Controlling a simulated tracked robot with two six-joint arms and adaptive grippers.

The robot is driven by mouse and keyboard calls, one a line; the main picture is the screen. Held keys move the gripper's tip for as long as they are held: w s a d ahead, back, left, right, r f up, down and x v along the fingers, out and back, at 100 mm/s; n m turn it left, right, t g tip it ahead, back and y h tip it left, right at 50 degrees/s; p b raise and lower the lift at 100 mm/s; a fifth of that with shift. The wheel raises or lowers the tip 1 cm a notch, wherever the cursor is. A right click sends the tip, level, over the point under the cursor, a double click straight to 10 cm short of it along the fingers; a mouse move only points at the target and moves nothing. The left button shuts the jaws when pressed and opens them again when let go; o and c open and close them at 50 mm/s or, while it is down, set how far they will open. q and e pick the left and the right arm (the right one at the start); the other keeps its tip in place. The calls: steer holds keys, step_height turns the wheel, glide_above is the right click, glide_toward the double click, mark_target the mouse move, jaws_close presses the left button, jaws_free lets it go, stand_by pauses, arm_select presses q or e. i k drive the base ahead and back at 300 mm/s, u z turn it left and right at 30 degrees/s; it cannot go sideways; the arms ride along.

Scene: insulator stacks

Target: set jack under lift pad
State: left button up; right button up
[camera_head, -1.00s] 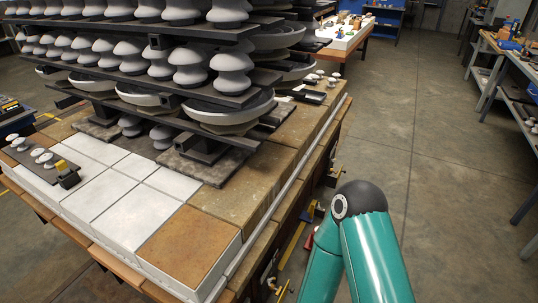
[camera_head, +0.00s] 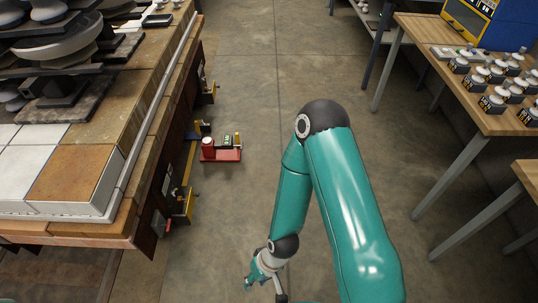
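A red jack (camera_head: 221,154) with a pale round top and a short yellow post stands on the floor, just right of the big table's side. Yellow brackets (camera_head: 183,206) stick out low from the table's side, one nearer and one farther back; I cannot tell which part is the lift pad. My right gripper (camera_head: 252,279) hangs low at the bottom centre, in front of the jack and apart from it. It is small and seen from above, so its fingers do not show clearly. My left gripper is out of view.
The big table (camera_head: 145,120) with white and brown tiles and insulator stacks (camera_head: 60,40) fills the left. A workbench (camera_head: 440,60) with several small parts stands at the right. The concrete floor between them is clear apart from the jack.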

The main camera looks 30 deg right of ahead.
mark_target(224, 151)
steer(key=u, duration=0.25)
steer(key=k, duration=0.25)
steer(key=z, duration=1.2)
steer(key=i, duration=2)
steer(key=z, duration=0.5)
steer(key=i, duration=1.45)
steer(key=u, duration=0.5)
